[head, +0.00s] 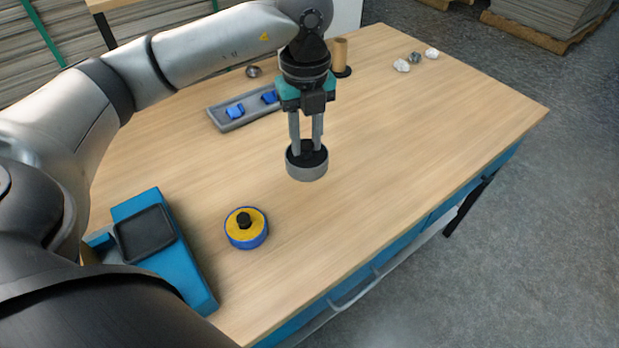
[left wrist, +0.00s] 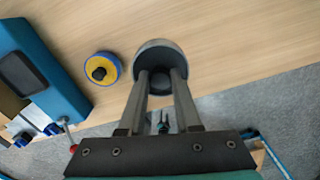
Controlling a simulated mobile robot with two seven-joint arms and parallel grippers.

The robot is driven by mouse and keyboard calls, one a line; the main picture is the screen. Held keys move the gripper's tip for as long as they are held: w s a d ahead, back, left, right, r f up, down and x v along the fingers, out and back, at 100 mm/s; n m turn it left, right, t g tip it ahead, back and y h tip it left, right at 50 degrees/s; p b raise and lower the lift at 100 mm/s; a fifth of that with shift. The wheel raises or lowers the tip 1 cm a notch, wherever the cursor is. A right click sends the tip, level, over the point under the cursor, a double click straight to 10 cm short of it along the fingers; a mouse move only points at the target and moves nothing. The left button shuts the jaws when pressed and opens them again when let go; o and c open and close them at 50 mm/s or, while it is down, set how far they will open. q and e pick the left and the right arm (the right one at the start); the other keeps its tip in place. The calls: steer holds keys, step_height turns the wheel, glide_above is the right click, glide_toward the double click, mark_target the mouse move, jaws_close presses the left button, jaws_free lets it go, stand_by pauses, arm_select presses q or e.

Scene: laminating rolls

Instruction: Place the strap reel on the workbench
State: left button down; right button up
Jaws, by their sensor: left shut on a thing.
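My left gripper (head: 306,146) is shut on a round grey reel with a dark top, which I take to be the strap reel (head: 307,172). The fingers point down and grip a dark knob at its middle. The reel looks upright and is over the middle of the workbench (head: 400,130), a wooden top with blue sides. I cannot tell whether its underside touches the wood. In the left wrist view the reel (left wrist: 160,46) sits at the ends of the two fingers (left wrist: 160,85). My right gripper is not in view.
A yellow and blue reel with a black knob (head: 246,229) stands nearer. A blue device with a dark panel (head: 160,245) is at the left edge. Behind are a grey tray (head: 215,115) with blue pieces, a brown roll (head: 340,53) and crumpled white pieces (head: 402,66). The bench's right side is clear.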

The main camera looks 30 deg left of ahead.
mark_target(307, 159)
arm_select(q)
step_height(307, 159, down, 4)
steer(key=shift+f+b, duration=0.25)
steer(key=shift+b, duration=0.1)
steer(key=shift+f, duration=0.2)
steer(key=shift+f+b, duration=0.6)
steer(key=shift+f, duration=2.15)
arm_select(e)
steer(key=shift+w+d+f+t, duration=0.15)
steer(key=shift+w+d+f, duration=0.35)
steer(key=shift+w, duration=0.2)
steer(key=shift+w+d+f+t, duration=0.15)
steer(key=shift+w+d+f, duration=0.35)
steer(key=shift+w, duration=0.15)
arm_select(q)
steer(key=shift+f, duration=0.1)
steer(key=c, duration=0.6)
jaws_free()
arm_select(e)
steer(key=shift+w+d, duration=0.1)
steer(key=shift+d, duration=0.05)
